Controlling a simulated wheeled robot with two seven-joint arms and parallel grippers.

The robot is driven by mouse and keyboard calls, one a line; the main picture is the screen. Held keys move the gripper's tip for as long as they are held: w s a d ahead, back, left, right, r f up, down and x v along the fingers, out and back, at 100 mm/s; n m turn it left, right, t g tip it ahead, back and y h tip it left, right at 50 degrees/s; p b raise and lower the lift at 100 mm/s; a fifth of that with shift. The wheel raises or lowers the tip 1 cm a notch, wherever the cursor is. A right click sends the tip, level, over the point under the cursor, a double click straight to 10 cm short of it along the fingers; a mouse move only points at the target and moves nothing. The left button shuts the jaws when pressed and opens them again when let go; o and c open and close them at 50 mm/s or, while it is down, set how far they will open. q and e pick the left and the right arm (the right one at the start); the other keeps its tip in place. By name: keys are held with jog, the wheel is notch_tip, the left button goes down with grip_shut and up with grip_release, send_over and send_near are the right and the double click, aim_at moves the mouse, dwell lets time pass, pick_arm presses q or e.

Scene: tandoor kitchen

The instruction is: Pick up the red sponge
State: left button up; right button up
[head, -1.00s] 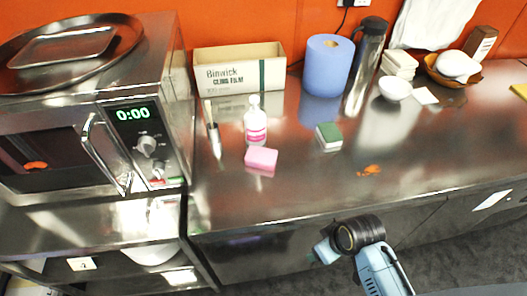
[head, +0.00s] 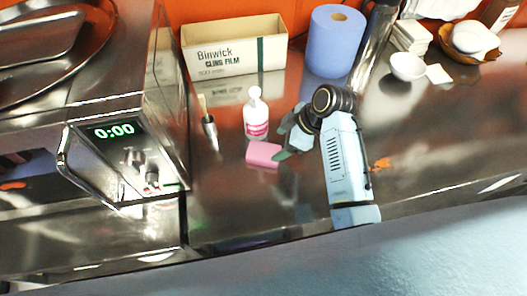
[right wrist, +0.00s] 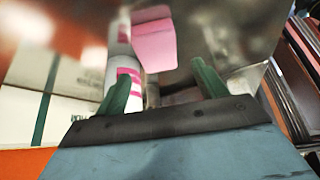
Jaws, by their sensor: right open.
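The red sponge, which looks pink (head: 263,154), lies on the steel counter in front of a white bottle with a pink label (head: 256,118). My right gripper (head: 284,141) is open at the sponge's right side, close to it. In the right wrist view the sponge (right wrist: 154,45) shows just beyond and between the two green fingertips (right wrist: 163,78). I cannot tell whether a finger touches it. My left gripper is not in view.
A cling film box (head: 234,50) and a blue paper roll (head: 334,42) stand at the back. A microwave (head: 110,150) is at the left.

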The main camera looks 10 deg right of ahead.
aim_at(266, 152)
jog(key=shift+x, duration=1.25)
jog(key=shift+w+f, duration=0.15)
jog(key=x, duration=0.4)
jog(key=shift+w+a, duration=0.15)
jog(key=shift+a+f, duration=0.15)
jog(key=shift+f, duration=0.15)
jog(key=shift+w+f, duration=0.1)
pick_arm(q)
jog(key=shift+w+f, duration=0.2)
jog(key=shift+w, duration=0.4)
pick_arm(e)
jog(key=c, duration=0.8)
